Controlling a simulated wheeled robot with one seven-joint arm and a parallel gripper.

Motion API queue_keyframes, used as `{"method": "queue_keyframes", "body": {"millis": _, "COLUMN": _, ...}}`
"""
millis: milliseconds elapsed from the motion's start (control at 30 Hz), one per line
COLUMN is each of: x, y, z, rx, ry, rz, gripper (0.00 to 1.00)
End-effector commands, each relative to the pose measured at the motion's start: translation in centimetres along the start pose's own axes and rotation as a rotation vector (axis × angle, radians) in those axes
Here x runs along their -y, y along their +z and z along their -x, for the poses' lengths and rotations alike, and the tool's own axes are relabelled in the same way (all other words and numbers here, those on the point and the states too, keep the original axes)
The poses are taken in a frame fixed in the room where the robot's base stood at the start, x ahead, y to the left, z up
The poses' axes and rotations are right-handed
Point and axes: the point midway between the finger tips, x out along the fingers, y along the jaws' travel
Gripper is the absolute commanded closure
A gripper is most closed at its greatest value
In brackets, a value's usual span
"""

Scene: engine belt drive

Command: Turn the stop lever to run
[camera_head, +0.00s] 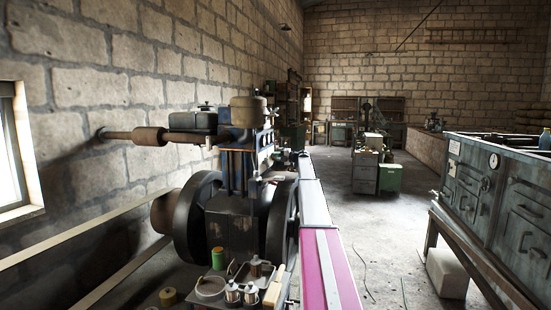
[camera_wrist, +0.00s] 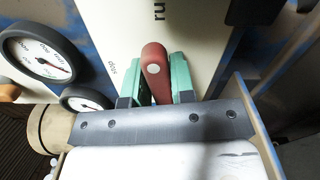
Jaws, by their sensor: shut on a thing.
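The stop lever (camera_wrist: 154,58) is a dark red handle with a rounded end and a light pin, seen in the wrist view. My gripper (camera_wrist: 158,80) has green fingers, one on each side of the lever, and is shut on it. The lever stands in front of a cream plate (camera_wrist: 205,30). Small "stop" lettering (camera_wrist: 111,72) is just left of the lever, and larger, partly cut-off "run" lettering (camera_wrist: 158,11) is above it. In the head view the blue-framed engine (camera_head: 237,165) stands against the wall; the lever and my fingers cannot be made out there.
Two round gauges, a large one (camera_wrist: 40,55) and a smaller one (camera_wrist: 87,101), sit left of the lever. Dark flywheels (camera_head: 192,220) flank the engine. A tray with small containers (camera_head: 250,270) is in front. Open floor (camera_head: 400,210) lies to the right, before a grey cabinet (camera_head: 505,185).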

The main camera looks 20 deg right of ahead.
Motion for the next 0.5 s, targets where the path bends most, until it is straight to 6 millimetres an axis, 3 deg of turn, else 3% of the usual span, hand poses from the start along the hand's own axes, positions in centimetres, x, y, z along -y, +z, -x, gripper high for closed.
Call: {"method": "queue_keyframes", "body": {"millis": 500, "x": 0.20, "y": 0.04, "z": 0.11, "rx": 0.001, "ry": -0.001, "rz": -0.173, "gripper": 1.00}}
